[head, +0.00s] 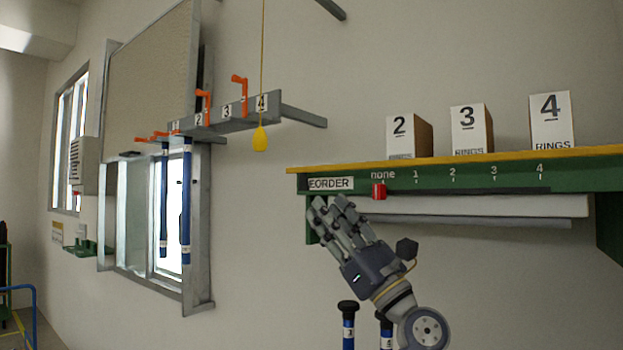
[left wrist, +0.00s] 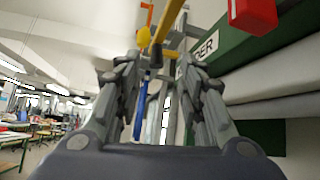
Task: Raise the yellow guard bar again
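A yellow bar (head: 450,160) runs along the top front edge of the green shelf (head: 590,178) in the head view. I take it as the guard bar; I cannot tell whether it is raised or lowered. It also shows at the top of the left wrist view (left wrist: 171,18). My right gripper is not in view.
A red slider (head: 379,191) sits at "none", close to my left fingers. Numbered boxes (head: 551,122) stand on the shelf. A yellow pull (head: 260,139) hangs on a cord near a numbered rack (head: 238,116) with blue rods (head: 186,205). Dark-topped rods (head: 348,318) stand below my gripper.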

